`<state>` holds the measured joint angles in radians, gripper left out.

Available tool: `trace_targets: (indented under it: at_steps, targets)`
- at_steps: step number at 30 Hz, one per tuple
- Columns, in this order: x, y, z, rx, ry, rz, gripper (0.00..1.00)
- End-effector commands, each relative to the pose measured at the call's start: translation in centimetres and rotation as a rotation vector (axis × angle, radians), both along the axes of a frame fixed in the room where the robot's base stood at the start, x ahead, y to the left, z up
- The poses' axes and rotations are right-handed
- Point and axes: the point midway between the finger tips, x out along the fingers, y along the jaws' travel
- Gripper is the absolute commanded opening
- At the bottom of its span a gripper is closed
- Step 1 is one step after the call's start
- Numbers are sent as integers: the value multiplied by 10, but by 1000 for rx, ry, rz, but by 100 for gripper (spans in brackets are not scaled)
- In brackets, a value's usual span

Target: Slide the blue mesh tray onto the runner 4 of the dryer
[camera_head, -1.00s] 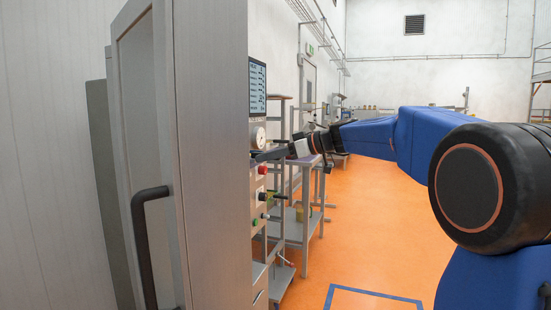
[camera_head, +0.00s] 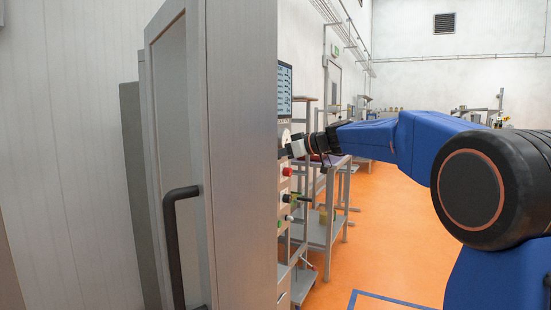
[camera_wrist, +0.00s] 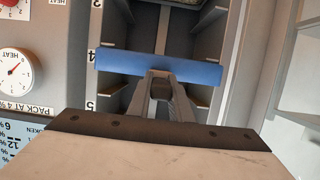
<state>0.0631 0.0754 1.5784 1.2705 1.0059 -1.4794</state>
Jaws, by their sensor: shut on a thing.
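In the wrist view the blue mesh tray (camera_wrist: 150,67) shows as a blue front bar across the mouth of the dryer (camera_wrist: 228,22). My gripper (camera_wrist: 165,84) is shut on the middle of this bar. The bar's left end is beside the label 4 (camera_wrist: 91,56), with label 3 above and label 5 below. Ledges show on both inner walls. The rest of the tray is largely hidden behind the bar, so I cannot tell whether it rests on the runner. In the head view the grey panel hides my gripper and the tray.
In the head view a tall grey panel (camera_head: 240,120) and a door with a black handle (camera_head: 172,235) fill the left. A control panel with a screen (camera_head: 285,90) and a metal rack (camera_head: 325,225) stand beyond. Orange floor (camera_head: 395,230) is free at the right.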

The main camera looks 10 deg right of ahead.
Motion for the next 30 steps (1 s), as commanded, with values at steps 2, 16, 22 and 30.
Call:
trace_targets:
  at_steps: [2, 16, 22, 30]
  targets:
    - [4, 7, 1, 1, -2, 1, 0]
    - [29, 41, 0, 1, 0, 1, 0]
    - [39, 55, 1, 0, -1, 1, 0]
    - [49, 68, 1, 2, -1, 0, 0]
